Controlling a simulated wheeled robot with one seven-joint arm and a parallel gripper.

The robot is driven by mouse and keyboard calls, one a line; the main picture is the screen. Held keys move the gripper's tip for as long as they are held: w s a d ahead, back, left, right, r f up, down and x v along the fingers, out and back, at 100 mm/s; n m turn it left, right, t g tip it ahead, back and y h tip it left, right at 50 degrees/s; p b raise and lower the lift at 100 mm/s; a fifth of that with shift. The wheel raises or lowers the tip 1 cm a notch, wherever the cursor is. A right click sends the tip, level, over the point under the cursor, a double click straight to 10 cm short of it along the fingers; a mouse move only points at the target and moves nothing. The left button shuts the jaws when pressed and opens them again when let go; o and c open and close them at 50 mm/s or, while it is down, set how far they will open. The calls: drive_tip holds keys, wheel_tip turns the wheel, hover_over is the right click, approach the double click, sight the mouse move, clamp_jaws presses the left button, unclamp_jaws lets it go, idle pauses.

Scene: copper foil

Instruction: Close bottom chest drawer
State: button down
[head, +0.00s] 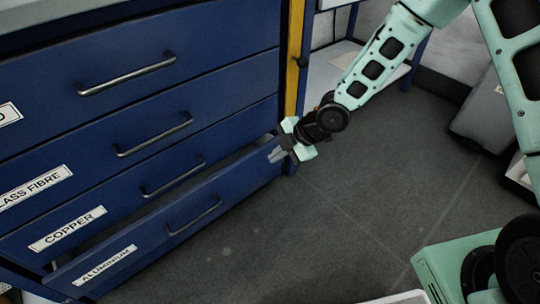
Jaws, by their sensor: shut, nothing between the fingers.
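The blue chest (60,60) stands at the left of the head view. Its bottom drawer (160,232), labelled ALUMINIUM, sticks out a little from the chest, with a dark gap along its top edge. The drawer's bar handle (194,216) is free. My gripper (278,152) is shut and empty at the drawer's upper right front corner. It overlaps that corner in the picture; I cannot tell whether it touches. The drawer above, labelled COPPER (68,229), looks flush with the chest.
Dark floor (330,220) lies open in front of and to the right of the chest. A yellow post (294,60) stands at the chest's right edge. A table with a pale lower shelf (335,68) is behind my arm. A grey box (490,115) stands at the right.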

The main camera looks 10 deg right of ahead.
drive_tip(key=p+v, duration=0.2)
drive_tip(key=v, duration=0.2)
drive_tip(key=shift+r, duration=0.2)
drive_tip(key=c, duration=2.1)
unclamp_jaws()
drive_tip(key=shift+d+r, duration=0.2)
drive_tip(key=o, duration=0.6)
drive_tip(key=shift+s+d+r, duration=0.1)
drive_tip(key=n+y+b, duration=0.9)
drive_tip(key=b, duration=0.3)
approach(196, 218)
drive_tip(key=shift+t, duration=0.5)
drive_tip(key=shift+s+f+b+x, duration=0.1)
drive_tip(key=shift+b+x, duration=1.1)
drive_tip(key=shift+x, duration=0.5)
drive_tip(key=shift+s+f+b+x, duration=0.1)
drive_tip(key=shift+f+b+x, duration=0.05)
drive_tip(key=shift+b+x, duration=1.3)
drive_tip(key=shift+s+f+b+x, duration=0.1)
drive_tip(key=shift+b+x, duration=0.85)
drive_tip(key=shift+x, duration=1)
